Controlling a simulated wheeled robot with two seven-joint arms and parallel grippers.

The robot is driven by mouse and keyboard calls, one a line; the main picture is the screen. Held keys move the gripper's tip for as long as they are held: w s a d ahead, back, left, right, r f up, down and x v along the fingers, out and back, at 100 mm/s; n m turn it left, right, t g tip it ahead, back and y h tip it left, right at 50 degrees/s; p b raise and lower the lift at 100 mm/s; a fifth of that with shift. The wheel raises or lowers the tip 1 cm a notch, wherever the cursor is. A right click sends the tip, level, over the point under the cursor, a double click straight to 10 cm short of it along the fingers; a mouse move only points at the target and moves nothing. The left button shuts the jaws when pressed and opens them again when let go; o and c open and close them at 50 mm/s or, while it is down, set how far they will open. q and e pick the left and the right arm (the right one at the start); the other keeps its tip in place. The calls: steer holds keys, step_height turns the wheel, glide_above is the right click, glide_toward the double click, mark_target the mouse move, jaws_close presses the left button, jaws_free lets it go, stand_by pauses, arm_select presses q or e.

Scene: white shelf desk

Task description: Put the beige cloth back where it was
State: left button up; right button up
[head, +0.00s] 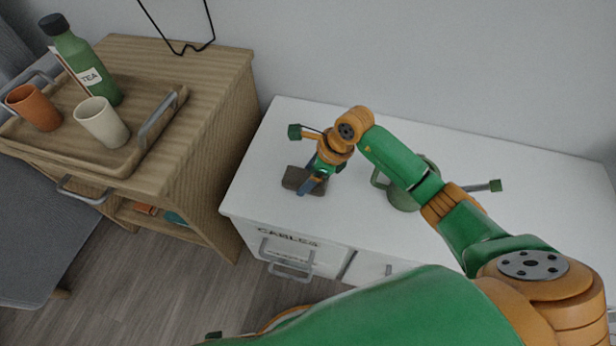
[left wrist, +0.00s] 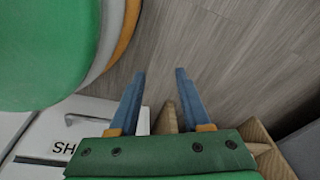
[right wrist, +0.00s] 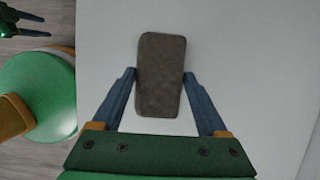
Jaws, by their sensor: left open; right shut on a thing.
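The cloth (head: 291,179) is a small, flat, rounded rectangle that looks dark grey-brown rather than beige. It is at the left part of the white desk top, near the front edge. My right gripper (head: 318,182) is shut on it. In the right wrist view the cloth (right wrist: 160,100) lies between the two blue fingers (right wrist: 159,77), over the white surface. I cannot tell whether it touches the desk. My left gripper (left wrist: 157,78) is open and empty above the wooden floor in the left wrist view.
A dark green vessel with a handle (head: 402,197) stands on the desk, partly behind my right arm. A wooden cabinet (head: 222,75) to the left carries a tray (head: 148,160) with a green tea bottle (head: 85,68), an orange cup (head: 36,108) and a cream cup (head: 102,122). The desk's right side is clear.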

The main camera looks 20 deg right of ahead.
steer(key=shift+f, duration=0.1)
steer(key=o, duration=1.2)
steer(key=shift+r, duration=0.45)
arm_select(q)
steer(key=s+a+p, duration=0.1)
steer(key=s+a+r+p, duration=0.1)
steer(key=s+p, duration=0.1)
steer(key=shift+a, duration=0.3)
arm_select(e)
steer(key=v, duration=1.1)
steer(key=shift+s+d+r, duration=0.2)
